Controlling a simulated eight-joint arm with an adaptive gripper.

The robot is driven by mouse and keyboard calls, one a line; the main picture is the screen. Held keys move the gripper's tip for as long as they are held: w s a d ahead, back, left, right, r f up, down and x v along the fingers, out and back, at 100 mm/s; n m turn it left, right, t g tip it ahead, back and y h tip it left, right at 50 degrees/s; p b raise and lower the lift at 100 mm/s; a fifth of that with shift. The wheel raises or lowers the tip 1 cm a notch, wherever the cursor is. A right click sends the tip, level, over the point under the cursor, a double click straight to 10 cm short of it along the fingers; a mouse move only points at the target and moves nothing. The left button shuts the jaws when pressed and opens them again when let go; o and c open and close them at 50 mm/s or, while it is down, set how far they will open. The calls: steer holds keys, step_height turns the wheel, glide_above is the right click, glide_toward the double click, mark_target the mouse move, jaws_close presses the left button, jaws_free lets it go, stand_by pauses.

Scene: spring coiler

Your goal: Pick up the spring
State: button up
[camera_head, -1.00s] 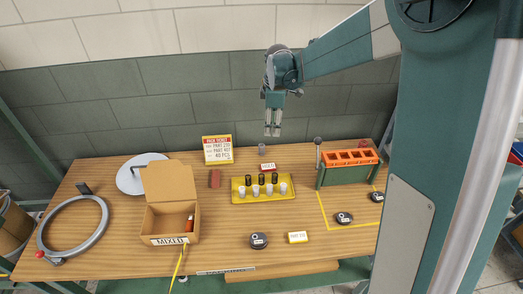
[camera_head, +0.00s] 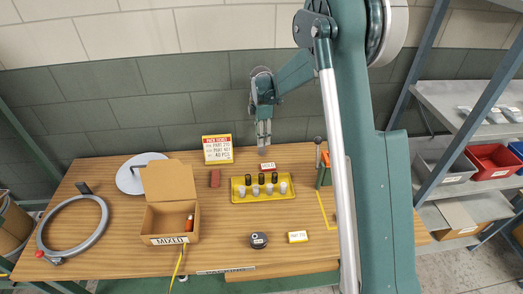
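My gripper (camera_head: 263,143) points down over the back of the wooden table, behind the yellow tray (camera_head: 236,200). Its fingertips are close together in this view, and the gap between them is too small to judge. A small grey cylinder, possibly the spring, stood behind the HOLD label; now it is mostly hidden at the fingertips, and I cannot tell whether they touch it. The tray holds several small dark cylinders (camera_head: 248,179) and pale grey cylinders (camera_head: 241,191). No coil shape is clear on them.
An open cardboard box (camera_head: 150,222) marked MIXED stands left of the tray. A large grey ring (camera_head: 100,229) lies at far left.

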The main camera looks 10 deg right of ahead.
mark_target(262, 148)
stand_by(0.3)
steer(key=shift+f, duration=1.3)
steer(key=shift+f, duration=2.6)
steer(key=c, duration=1)
